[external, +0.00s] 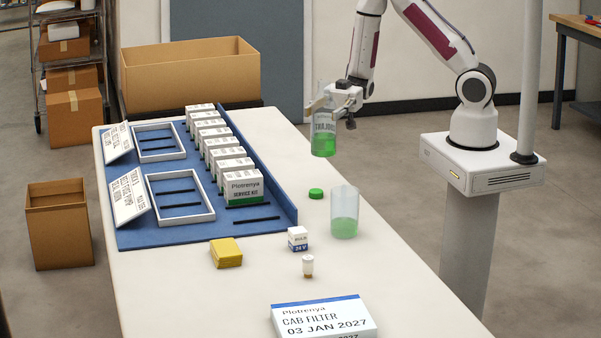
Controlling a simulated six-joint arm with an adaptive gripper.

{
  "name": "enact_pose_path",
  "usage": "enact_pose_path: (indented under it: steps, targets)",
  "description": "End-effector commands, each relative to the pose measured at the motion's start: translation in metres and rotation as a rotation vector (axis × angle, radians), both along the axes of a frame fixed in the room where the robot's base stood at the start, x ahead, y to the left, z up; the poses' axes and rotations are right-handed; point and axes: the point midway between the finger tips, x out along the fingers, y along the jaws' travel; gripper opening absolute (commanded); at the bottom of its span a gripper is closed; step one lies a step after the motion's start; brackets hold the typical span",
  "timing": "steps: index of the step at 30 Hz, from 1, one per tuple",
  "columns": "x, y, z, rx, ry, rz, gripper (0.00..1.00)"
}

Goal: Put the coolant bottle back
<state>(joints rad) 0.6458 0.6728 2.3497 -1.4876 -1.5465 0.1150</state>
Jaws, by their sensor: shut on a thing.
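The coolant bottle (323,139) is clear with green liquid in its lower part and a printed label. It is upright and held above the table (280,130) near its right edge. My gripper (326,102) is shut on the upper part of the bottle, and its fingers hide part of the neck. A green cap (316,193) lies on the table below and slightly left of the bottle. A clear beaker (344,214) with green liquid stands on the table in front of the cap.
A blue mat (130,238) holds a row of service kit boxes (243,187) and two white frames (180,203). A small bulb box (297,239), a small vial (307,265), a yellow block (226,252) and a cab filter box (323,318) stand nearer the front. Bare tabletop lies behind the cap.

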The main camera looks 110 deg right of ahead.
Motion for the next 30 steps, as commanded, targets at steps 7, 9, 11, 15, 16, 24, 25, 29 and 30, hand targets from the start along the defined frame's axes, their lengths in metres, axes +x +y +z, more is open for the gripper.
enact_pose_path:
  steps: [7,9,11,15,16,24,25,29,30]
  targets:
    - [0.014,-0.076,0.000,0.001,0.000,-0.194,0.15]
    - [0.016,-0.097,0.000,0.002,-0.001,-0.249,0.15]
    - [0.017,-0.116,0.001,0.001,-0.002,-0.294,0.15]
    - [0.016,-0.160,0.002,0.004,-0.003,-0.402,0.15]
    - [0.015,-0.169,0.002,0.006,-0.004,-0.423,0.15]
    - [0.006,-0.227,0.004,0.010,-0.007,-0.565,0.15]
    - [0.005,-0.231,0.004,0.010,-0.008,-0.574,0.15]
    - [0.001,-0.248,0.004,0.011,-0.009,-0.615,0.15]
    - [0.000,-0.252,0.004,0.012,-0.009,-0.625,0.15]
